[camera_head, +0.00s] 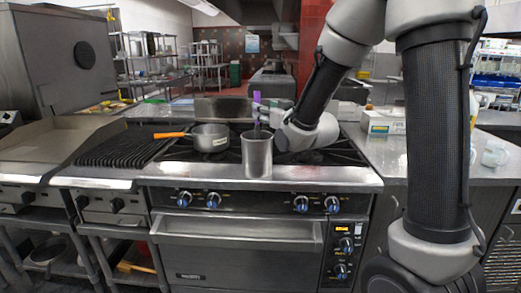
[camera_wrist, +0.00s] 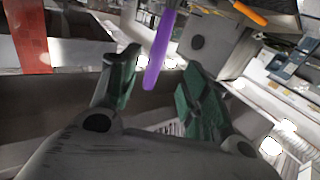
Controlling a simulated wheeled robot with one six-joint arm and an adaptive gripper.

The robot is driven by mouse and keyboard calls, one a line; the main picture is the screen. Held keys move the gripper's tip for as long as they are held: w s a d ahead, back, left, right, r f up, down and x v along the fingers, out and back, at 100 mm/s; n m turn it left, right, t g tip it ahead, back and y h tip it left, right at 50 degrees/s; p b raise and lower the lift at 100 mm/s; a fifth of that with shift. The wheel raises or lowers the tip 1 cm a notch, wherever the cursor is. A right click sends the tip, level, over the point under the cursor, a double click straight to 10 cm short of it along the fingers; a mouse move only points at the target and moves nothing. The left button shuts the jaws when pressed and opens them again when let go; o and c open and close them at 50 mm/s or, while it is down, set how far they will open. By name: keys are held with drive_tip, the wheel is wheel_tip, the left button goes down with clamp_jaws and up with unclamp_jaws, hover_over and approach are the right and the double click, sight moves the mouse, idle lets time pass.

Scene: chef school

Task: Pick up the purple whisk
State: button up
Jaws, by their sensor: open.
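The purple whisk (camera_head: 257,103) stands upright in a metal cylinder (camera_head: 257,156) at the front of the stove, with its purple handle sticking out of the top. Its lower part is hidden inside the cylinder. My gripper (camera_head: 262,111) is at the handle, above the cylinder, partly hidden by my own arm. In the wrist view, my gripper (camera_wrist: 158,85) is open, with one finger on each side of the purple handle (camera_wrist: 158,55). I see gaps between the handle and both fingers.
A metal pot (camera_head: 211,138) with an orange handle stands on the stove, left of the cylinder. A grill (camera_head: 120,147) lies further left. A white box (camera_head: 385,122) and light-coloured cups (camera_head: 493,154) stand on the right counter (camera_head: 400,160).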

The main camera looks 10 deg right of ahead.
drive_tip(key=x, duration=0.7)
drive_tip(key=shift+w+d+f, duration=0.2)
drive_tip(key=shift+d+f, duration=0.05)
drive_tip(key=shift+f, duration=0.15)
clamp_jaws()
